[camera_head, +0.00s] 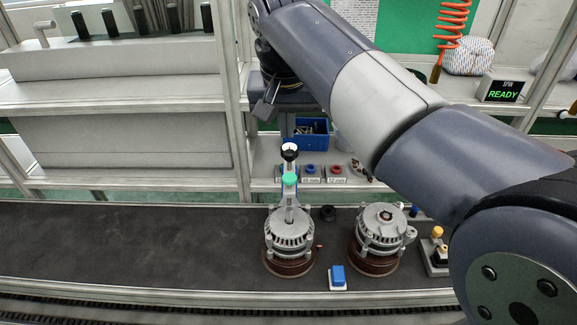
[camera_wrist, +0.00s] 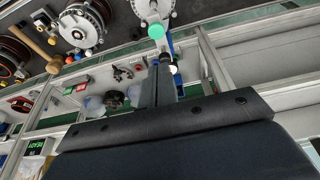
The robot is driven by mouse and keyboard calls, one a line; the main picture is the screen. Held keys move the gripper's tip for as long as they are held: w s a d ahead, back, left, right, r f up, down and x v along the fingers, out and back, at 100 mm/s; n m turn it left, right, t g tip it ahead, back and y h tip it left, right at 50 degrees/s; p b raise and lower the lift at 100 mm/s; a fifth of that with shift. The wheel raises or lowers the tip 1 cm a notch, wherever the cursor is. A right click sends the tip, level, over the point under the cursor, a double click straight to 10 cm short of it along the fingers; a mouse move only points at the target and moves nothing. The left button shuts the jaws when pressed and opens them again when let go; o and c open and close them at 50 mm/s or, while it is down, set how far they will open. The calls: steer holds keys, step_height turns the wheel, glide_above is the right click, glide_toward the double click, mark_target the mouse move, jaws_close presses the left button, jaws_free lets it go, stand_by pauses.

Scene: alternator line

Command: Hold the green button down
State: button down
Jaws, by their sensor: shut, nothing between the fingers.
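The green button (camera_head: 290,180) sits on an upright grey shaft above the left alternator (camera_head: 290,232). A black knob with a white top (camera_head: 290,152) shows just above it in the head view. The green button (camera_wrist: 156,32) also shows in the wrist view, beyond the fingertips of my gripper (camera_wrist: 160,68). My gripper's long dark fingers are together and empty. In the head view my gripper (camera_head: 265,108) is up and to the left of the button, apart from it, over the shelf side. Whether the fingertips line up with the button in depth is hard to tell.
A second alternator (camera_head: 382,230) stands right of the first on the dark conveyor (camera_head: 120,240). A blue button on a white base (camera_head: 338,277) is in front. Behind are a blue bin (camera_head: 306,139) and labelled shelf slots. A display (camera_head: 502,88) reads READY. The conveyor's left is clear.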

glide_toward(289, 177)
steer(key=x, duration=0.5)
steer(key=shift+w+f+p, duration=0.1)
steer(key=shift+w+p, duration=0.25)
steer(key=shift+w, duration=0.1)
steer(key=shift+f, duration=0.65)
steer(key=shift+f+b, duration=0.7)
steer(key=shift+f, duration=0.35)
steer(key=shift+s, duration=0.1)
steer(key=shift+r+p, duration=0.6)
steer(key=shift+p, duration=0.05)
step_height(289, 177, up, 4)
steer(key=p, duration=0.3)
steer(key=shift+f, duration=0.1)
steer(key=b+v, duration=0.1)
steer(key=v, duration=0.8)
steer(key=shift+r, duration=0.2)
